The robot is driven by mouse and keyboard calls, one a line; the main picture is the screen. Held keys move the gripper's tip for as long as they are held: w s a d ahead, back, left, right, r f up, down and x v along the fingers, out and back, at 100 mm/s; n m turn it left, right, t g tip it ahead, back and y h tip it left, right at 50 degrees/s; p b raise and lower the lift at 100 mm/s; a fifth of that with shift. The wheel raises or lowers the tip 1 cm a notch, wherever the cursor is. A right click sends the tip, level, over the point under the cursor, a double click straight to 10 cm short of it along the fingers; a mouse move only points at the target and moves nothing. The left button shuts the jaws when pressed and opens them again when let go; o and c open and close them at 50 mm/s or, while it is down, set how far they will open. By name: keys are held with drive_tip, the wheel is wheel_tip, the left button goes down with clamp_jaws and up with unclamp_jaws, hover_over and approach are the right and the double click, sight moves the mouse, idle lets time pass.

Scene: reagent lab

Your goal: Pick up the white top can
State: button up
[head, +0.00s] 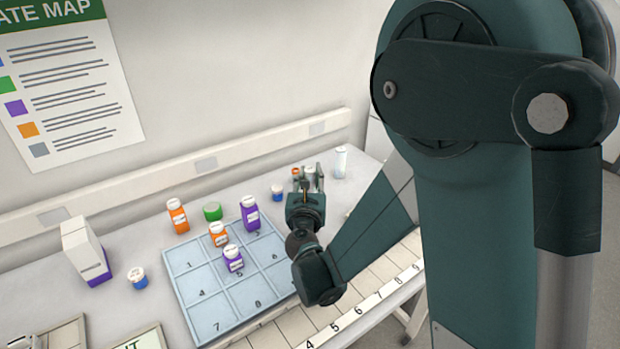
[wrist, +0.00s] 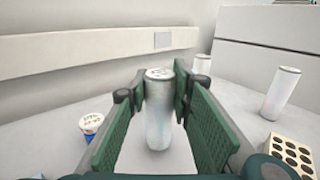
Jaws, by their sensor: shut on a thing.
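A pale silver-white can (wrist: 158,115) with a printed white top stands upright between the two green-padded fingers of my gripper (wrist: 156,92) in the wrist view. The gripper is shut on it. Whether the can's base touches the bench cannot be told. In the head view my gripper (head: 307,186) is near the back of the bench, right of the numbered tray, and the can is mostly hidden by the fingers.
Two similar cans stand behind (wrist: 202,65) and to the right (wrist: 281,93). A blue white-capped jar (wrist: 92,124) is at left, and a perforated rack (wrist: 292,153) at right. The blue numbered tray (head: 205,312) holds orange and purple bottles. The wall (head: 250,90) is close behind.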

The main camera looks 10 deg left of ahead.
drive_tip(key=shift+r+p, duration=1.1)
drive_tip(key=shift+r, duration=3.2)
drive_tip(key=shift+d, duration=0.1)
drive_tip(key=shift+o, duration=0.2)
drive_tip(key=s+d+r+m+h, duration=0.1)
drive_tip(key=s+d, duration=0.1)
drive_tip(key=d, duration=0.7)
drive_tip(key=s+d+r+m+h+p, duration=0.1)
drive_tip(key=s+d+r+h, duration=0.1)
drive_tip(key=d, duration=0.7)
drive_tip(key=shift+d+r, duration=0.15)
drive_tip(key=shift+r, duration=0.1)
drive_tip(key=shift+s, duration=0.1)
drive_tip(key=shift+f, duration=0.1)
drive_tip(key=shift+c, duration=0.2)
drive_tip(key=shift+o, duration=0.2)
drive_tip(key=shift+f+b, duration=0.85)
drive_tip(key=shift+f, duration=2)
drive_tip(key=shift+f+b, duration=0.65)
drive_tip(key=shift+f, duration=1.45)
drive_tip(key=shift+f, duration=0.15)
